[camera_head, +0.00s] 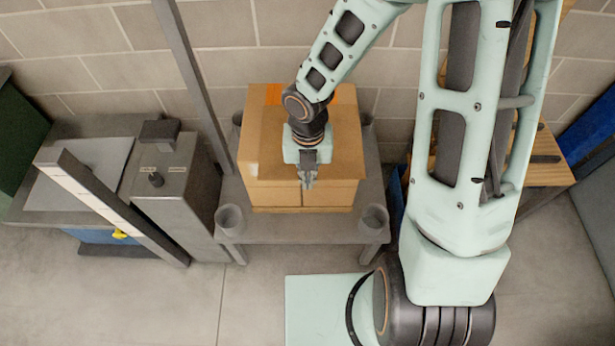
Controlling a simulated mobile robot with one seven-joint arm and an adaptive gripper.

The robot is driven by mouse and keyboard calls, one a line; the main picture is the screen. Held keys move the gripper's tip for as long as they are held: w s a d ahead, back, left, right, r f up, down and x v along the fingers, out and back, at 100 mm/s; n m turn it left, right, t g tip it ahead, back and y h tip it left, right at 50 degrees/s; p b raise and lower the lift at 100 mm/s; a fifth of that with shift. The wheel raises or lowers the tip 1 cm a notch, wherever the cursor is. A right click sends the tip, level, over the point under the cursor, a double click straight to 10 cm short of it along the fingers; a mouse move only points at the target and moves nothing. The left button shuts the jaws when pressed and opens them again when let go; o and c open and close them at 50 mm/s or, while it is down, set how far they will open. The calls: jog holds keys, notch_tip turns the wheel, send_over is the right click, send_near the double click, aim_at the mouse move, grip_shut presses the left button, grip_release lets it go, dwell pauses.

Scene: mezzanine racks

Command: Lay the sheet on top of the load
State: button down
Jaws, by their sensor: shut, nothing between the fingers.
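The load is a stack of brown cardboard boxes (262,150) on a grey stand (285,228) against the block wall. Its front shows a seam between two boxes. Orange patches (343,94) show at its back edge, partly behind my arm. I cannot tell a separate sheet apart from the brown top of the load. My gripper (307,183) is shut and empty, pointing down over the front part of the load. Whether it touches the load is unclear. My wrist hides part of the top.
Grey cups (230,218) stand at the stand's corners. A slanted grey post (190,80) rises left of the load. A grey machine (175,190) with a light flat panel (85,170) stands further left. A wooden shelf (548,172) is at right. The floor in front is mostly clear.

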notch_tip(320, 180, down, 9)
jog(key=b, duration=0.3)
jog(key=shift+w+d+r+p, duration=0.15)
jog(key=shift+w+p, duration=0.3)
jog(key=shift+w, duration=0.55)
jog(key=shift+w+a+r+p, duration=0.15)
jog(key=shift+w+p, duration=0.3)
jog(key=shift+w, duration=0.55)
jog(key=shift+d, duration=0.1)
jog(key=w+p, duration=0.2)
jog(key=w, duration=0.3)
jog(key=shift+w+d, duration=0.1)
jog(key=shift+w, duration=0.6)
jog(key=shift+s, duration=0.1)
